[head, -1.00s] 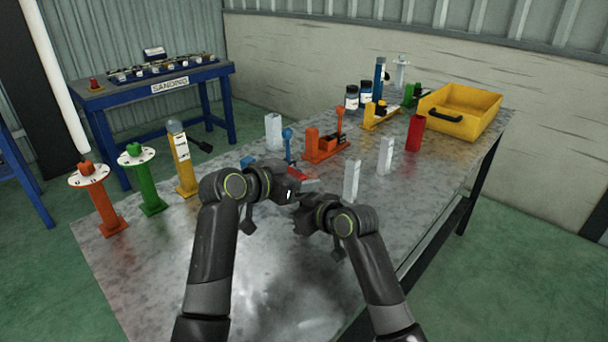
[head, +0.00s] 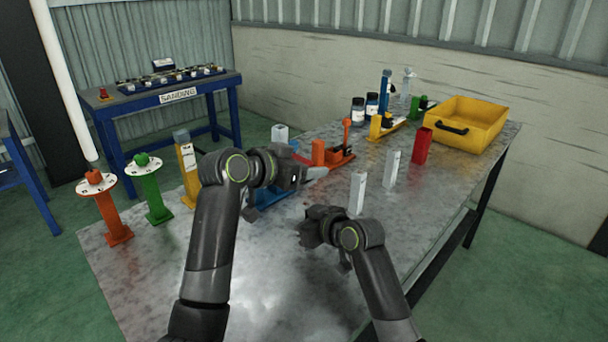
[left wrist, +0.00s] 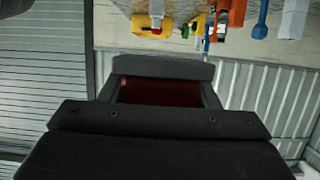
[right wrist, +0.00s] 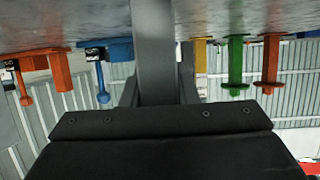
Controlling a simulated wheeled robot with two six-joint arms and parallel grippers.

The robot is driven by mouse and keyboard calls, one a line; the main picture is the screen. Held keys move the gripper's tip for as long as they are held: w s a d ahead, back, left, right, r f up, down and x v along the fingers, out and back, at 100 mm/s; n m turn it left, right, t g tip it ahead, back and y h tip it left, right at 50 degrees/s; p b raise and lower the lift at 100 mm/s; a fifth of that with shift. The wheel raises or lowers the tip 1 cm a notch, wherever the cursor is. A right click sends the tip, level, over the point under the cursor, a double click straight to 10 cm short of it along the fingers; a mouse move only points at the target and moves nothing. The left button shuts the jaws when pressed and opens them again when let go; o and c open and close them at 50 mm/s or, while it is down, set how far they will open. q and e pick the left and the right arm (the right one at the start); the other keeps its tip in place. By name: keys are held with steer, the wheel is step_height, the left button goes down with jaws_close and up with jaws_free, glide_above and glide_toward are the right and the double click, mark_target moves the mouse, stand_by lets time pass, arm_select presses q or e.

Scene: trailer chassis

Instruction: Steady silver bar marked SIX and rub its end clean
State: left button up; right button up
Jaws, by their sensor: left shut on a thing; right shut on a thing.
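My left gripper (head: 303,174) is shut on a piece that shows dark red between the fingers in the left wrist view (left wrist: 160,95). In the head view, a pale tip (head: 318,172) sticks out to the right of this gripper. My right gripper (head: 304,232) is lower and nearer, above the bench. It is shut on a plain grey bar (right wrist: 152,50) that stands out between its fingers in the right wrist view. The bar is hidden in the head view. I can read no marking on it. The two grippers are apart.
The metal bench (head: 265,270) is clear at the front. Silver bars stand upright right of my grippers (head: 357,193) and further back (head: 392,168), near a red block (head: 424,146). Blue (head: 270,192) and orange (head: 335,153) clamps stand behind. A yellow bin (head: 468,125) sits far right.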

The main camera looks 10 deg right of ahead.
arm_select(q)
steer(key=shift+r, duration=0.15)
steer(key=shift+r, duration=1.45)
arm_select(e)
steer(key=o, duration=1.4)
arm_select(q)
steer(key=shift+r, duration=0.1)
arm_select(e)
steer(key=shift+r, duration=0.1)
